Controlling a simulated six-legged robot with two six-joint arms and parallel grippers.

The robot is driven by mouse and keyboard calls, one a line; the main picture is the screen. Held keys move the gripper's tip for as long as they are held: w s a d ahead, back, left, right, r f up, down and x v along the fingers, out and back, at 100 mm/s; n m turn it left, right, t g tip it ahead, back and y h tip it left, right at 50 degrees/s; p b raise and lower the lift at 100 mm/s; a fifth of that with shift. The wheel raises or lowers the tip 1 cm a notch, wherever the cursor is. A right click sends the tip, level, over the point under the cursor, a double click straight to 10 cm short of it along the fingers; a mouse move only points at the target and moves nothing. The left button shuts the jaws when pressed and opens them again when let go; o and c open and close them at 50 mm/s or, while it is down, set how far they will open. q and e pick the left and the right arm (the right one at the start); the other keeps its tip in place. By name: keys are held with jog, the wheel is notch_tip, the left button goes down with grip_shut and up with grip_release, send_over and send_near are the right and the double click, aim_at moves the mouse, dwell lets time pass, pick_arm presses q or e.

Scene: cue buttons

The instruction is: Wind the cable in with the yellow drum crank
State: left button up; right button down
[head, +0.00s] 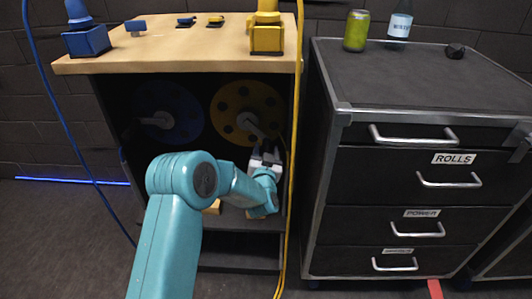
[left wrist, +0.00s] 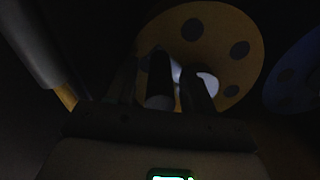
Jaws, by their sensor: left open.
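The yellow drum (head: 228,97) is a disc with dark round holes, inside the dark bay under the wooden top. Its pale crank (head: 252,127) sticks out from the middle. In the left wrist view the yellow drum (left wrist: 235,25) fills the upper middle, with a bright piece of the crank (left wrist: 208,84) beside a finger. My left gripper (head: 265,160) is open, just in front of and below the crank. In the dark left wrist view a dark cylinder lies between the left gripper's fingers (left wrist: 160,82); I cannot tell whether they touch it. My right gripper is not in view.
A blue drum (head: 168,112) with its own crank is left of the yellow one. The yellow cable (head: 296,70) hangs by the bay's right edge; the blue cable (head: 60,115) hangs at left. A dark drawer cabinet (head: 400,190) stands close on the right.

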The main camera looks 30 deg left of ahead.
pick_arm(q)
jog(key=shift+w+a, duration=0.1)
jog(key=shift+w, duration=0.15)
grip_shut()
jog(key=shift+a, duration=0.15)
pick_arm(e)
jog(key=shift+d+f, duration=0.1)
